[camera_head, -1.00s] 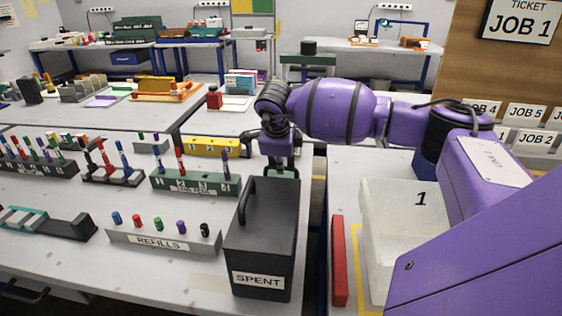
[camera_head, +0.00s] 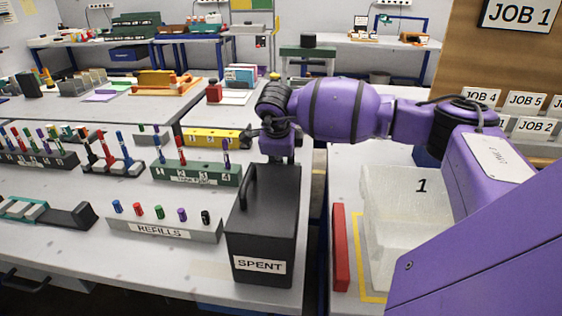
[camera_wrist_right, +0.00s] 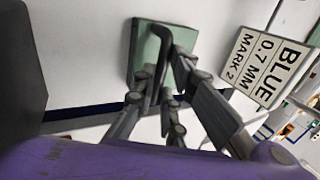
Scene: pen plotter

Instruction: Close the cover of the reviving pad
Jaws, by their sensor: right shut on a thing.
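In the right wrist view, a green panel (camera_wrist_right: 147,48) with a dark edge stands out against the grey bench top. It looks like part of the reviving pad, but I cannot tell cover from base. A dark curved bar (camera_wrist_right: 157,68), like a handle, crosses in front of it. My right gripper (camera_wrist_right: 162,88) is shut on this bar, its fingers on either side. In the head view my right wrist (camera_head: 278,142) points down behind the SPENT bin, which hides the fingers and the pad. My left gripper is not in view.
The black SPENT bin (camera_head: 262,225) with a handled lid stands directly in front of my right gripper. A REFILLS rack (camera_head: 163,229) and a green pen rack (camera_head: 197,174) lie to its left. A white tray (camera_head: 405,225) is at right. A label sign (camera_wrist_right: 264,66) shows in the wrist view.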

